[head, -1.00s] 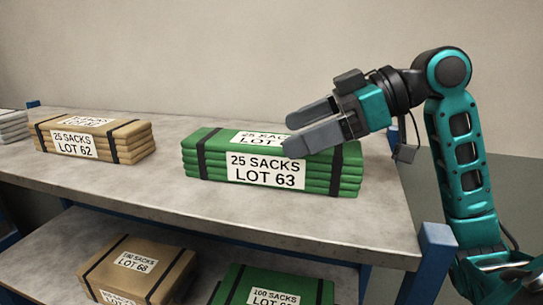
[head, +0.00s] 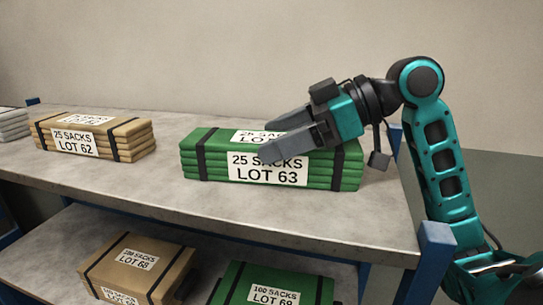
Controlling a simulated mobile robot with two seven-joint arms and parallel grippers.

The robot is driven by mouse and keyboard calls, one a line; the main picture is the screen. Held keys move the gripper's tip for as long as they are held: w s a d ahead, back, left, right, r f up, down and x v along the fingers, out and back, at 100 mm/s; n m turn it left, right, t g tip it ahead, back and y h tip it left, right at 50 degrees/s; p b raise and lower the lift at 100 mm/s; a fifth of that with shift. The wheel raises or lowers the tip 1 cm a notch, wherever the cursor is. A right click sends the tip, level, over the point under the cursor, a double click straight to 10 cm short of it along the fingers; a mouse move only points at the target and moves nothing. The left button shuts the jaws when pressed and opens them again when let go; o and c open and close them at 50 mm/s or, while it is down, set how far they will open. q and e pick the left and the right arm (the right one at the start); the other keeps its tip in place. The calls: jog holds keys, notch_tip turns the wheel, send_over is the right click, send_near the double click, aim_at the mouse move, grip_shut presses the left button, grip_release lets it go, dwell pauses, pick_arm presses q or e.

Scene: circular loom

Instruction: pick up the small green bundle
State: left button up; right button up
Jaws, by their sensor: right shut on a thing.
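The small green bundle (head: 215,160), a strapped stack labelled "25 SACKS LOT 63", lies flat on the upper shelf (head: 270,222). My right gripper (head: 266,140) reaches in from the right, its fingers pointing left. It is shut on the bundle, with the nearer finger across the front label and the other finger over the top. The fingers hide part of both labels. The bundle's underside appears to rest on the shelf. My left gripper is not in view.
A tan bundle (head: 130,141) labelled LOT 62 lies to the left, with white sacks (head: 12,124) at the far left edge. On the lower shelf are a larger tan bundle (head: 165,262) and a larger green bundle (head: 312,291). A blue post (head: 432,250) stands at the right corner.

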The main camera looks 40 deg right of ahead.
jog(key=c, duration=0.4)
